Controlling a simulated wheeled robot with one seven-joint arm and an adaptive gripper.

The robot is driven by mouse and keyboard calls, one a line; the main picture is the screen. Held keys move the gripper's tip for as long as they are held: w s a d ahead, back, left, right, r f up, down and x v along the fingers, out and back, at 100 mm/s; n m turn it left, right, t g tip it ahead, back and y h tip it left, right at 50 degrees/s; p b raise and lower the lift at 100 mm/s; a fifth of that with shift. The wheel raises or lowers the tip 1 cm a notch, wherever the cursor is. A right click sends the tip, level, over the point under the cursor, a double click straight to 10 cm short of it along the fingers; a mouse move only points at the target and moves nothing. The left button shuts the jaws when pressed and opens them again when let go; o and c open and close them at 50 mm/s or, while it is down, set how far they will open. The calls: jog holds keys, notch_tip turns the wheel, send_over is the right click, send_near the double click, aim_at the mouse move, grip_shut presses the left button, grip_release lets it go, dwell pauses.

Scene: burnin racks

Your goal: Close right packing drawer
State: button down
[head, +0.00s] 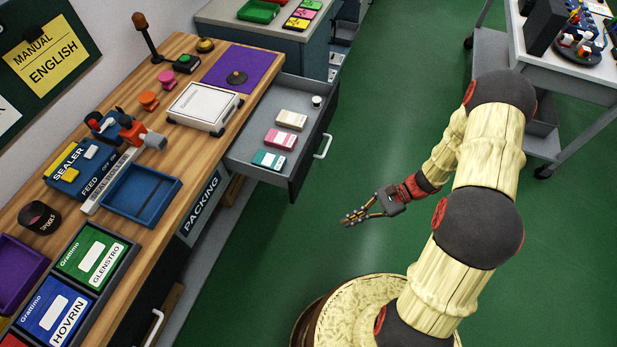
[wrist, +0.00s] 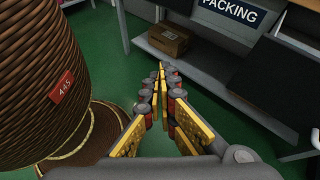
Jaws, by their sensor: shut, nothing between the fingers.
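The right packing drawer (head: 253,157) stands pulled out from the far end of the packing bench. Its grey tray holds a tan box, a pink box, a teal box and a small white-topped cylinder. Its pale bar handle (head: 323,146) is on the dark front panel, facing right. My gripper (head: 346,221) is shut and empty, in free air to the lower right of the drawer front and apart from it. In the wrist view my gripper (wrist: 162,68) has its yellow-padded fingers meeting at the tips. I cannot clearly make out the drawer in the wrist view.
The wooden bench top (head: 182,140) carries a sealer (head: 74,172), a blue tray (head: 141,193) and a white scale (head: 203,107). A cardboard box (wrist: 168,41) sits on a low shelf. A grey cart (head: 565,70) stands upper right. Green floor between is clear.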

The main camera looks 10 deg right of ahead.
jog(key=w+a+f+m+t+y, duration=0.1)
jog(key=w+f+m+t+y, duration=0.2)
jog(key=w+f+m+t, duration=0.45)
jog(key=m+t, duration=0.2)
jog(key=t, duration=0.2)
send_near(300, 174)
jog(key=shift+n+g, duration=0.25)
jog(key=b+x, duration=0.3)
jog(key=x, duration=0.3)
jog(key=shift+w, duration=0.3)
jog(key=shift+w+a, duration=0.15)
jog(key=shift+a, duration=0.05)
